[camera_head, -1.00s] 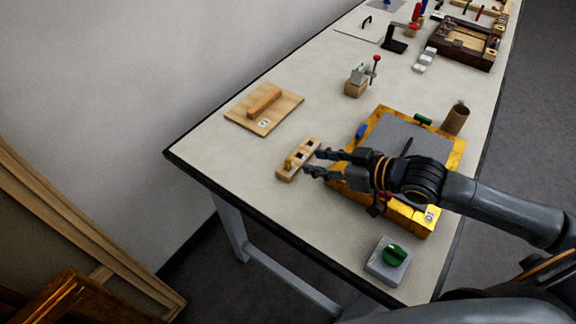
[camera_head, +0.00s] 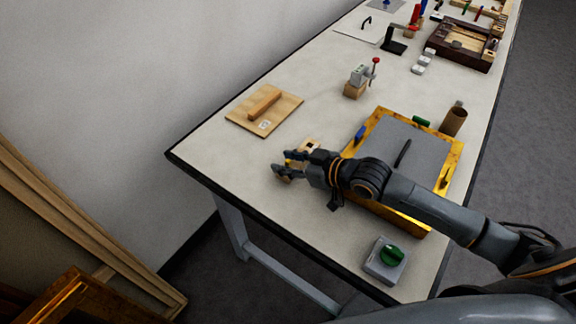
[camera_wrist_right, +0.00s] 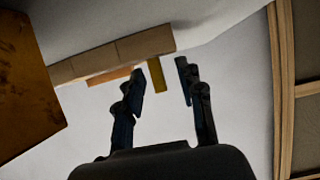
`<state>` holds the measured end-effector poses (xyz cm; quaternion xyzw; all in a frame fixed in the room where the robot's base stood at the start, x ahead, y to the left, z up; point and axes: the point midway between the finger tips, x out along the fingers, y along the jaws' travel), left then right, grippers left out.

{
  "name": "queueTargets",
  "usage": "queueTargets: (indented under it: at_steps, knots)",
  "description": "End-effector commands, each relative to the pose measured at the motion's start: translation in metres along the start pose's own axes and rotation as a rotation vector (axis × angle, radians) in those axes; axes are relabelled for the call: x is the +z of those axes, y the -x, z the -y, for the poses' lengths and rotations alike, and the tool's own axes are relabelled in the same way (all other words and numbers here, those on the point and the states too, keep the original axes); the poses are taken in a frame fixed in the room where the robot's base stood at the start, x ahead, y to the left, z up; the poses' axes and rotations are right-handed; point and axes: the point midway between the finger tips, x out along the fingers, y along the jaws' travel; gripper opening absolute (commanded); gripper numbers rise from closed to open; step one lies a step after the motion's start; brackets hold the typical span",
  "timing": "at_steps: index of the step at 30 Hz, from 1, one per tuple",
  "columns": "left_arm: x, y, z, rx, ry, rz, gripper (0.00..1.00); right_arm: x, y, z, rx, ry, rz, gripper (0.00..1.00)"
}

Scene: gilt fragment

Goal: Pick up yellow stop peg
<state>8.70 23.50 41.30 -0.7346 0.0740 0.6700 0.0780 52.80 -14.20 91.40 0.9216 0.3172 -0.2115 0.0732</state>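The yellow stop peg (camera_wrist_right: 156,74) shows in the right wrist view, standing out from the end of a wooden peg holder (camera_wrist_right: 110,55). My right gripper (camera_wrist_right: 162,75) is open, with one fingertip on each side of the peg. The peg appears nearer the left finger, and I cannot tell whether either finger touches it. In the head view my right gripper (camera_head: 281,163) is over the near end of the holder (camera_head: 311,146) and hides most of it. The peg is largely hidden there. My left gripper is not in view.
A gilt frame with a grey panel (camera_head: 410,140) lies right of the holder, under my right forearm. A wooden board with a bar (camera_head: 285,113) lies behind left. A grey box with a green knob (camera_head: 386,261) sits near the front edge. The table's left corner is clear.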

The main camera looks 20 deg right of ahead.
Motion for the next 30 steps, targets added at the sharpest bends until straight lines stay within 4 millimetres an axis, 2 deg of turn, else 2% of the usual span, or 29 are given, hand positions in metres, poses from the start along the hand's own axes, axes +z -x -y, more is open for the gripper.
queueTargets:
  at_steps: [2, 6, 8, 21, 28, 30]
  knots:
    - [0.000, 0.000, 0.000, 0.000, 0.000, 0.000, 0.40, 0.000, 0.000, 0.000, 0.000, 0.000, 0.000, 0.38]
    - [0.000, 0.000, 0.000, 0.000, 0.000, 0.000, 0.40, 0.000, 0.000, 0.000, 0.000, 0.000, -0.001, 0.09]
    - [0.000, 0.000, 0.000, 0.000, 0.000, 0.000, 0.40, 0.000, 0.001, 0.000, 0.000, -0.001, -0.001, 0.00]
    - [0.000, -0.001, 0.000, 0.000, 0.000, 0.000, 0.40, -0.003, 0.002, 0.000, 0.000, 0.000, -0.002, 0.00]
    - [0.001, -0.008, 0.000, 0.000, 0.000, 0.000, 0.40, -0.025, 0.012, -0.001, 0.000, 0.003, -0.005, 0.00]
    - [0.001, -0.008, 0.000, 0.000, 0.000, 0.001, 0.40, -0.033, 0.023, 0.003, -0.001, 0.002, -0.002, 0.00]
